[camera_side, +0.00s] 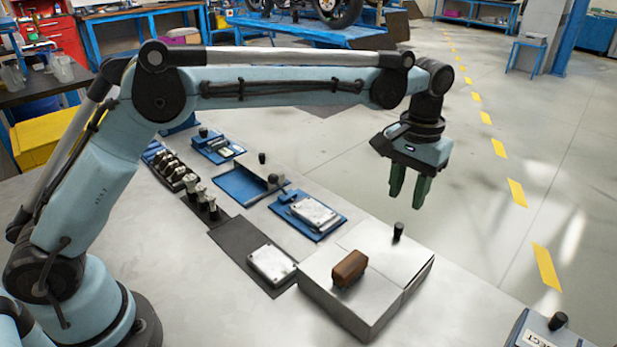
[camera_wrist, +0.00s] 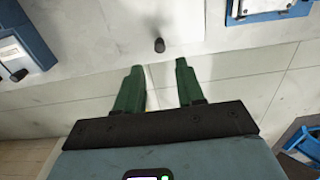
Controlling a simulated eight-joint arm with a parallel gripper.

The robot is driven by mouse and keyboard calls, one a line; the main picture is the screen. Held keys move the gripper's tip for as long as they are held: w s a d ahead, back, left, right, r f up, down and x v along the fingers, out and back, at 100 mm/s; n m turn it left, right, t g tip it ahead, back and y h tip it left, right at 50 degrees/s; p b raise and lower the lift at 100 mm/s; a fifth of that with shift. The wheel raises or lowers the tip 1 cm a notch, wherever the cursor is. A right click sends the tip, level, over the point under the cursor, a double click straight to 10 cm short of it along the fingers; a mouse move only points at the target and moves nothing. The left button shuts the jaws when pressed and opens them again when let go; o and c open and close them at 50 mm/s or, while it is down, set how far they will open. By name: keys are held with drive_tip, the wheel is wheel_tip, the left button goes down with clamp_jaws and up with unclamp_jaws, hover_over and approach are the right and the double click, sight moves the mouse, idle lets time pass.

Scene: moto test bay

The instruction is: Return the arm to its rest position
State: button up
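My gripper (camera_side: 408,196) hangs from my outstretched arm, its green fingers pointing down. It is above and beyond the far edge of the bench, right of the tray row. In the wrist view my gripper (camera_wrist: 157,75) has its two green fingers apart, with only bench edge and floor showing between them. It is open and empty. No mark of a rest position shows.
A pale metal box (camera_side: 395,262) carries a brown block (camera_side: 350,268); a black knob (camera_side: 398,232) stands at its far side. Blue trays (camera_side: 318,236) and a dark mat (camera_side: 228,238) lie along the bench. A labelled blue box (camera_side: 540,330) is at lower right.

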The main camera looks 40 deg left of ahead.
drive_tip(key=s+a+r+t, duration=0.3)
drive_tip(key=s+a, duration=0.4)
drive_tip(key=a, duration=0.1)
drive_tip(key=s+a+r+t, duration=0.2)
drive_tip(key=s+a+r, duration=0.1)
drive_tip(key=s+a, duration=0.35)
drive_tip(key=s+a+f+t, duration=0.2)
drive_tip(key=s+a+f, duration=0.2)
drive_tip(key=s+f, duration=0.1)
drive_tip(key=shift+s+a, duration=0.25)
drive_tip(key=shift+s, duration=0.5)
drive_tip(key=shift+f, duration=0.1)
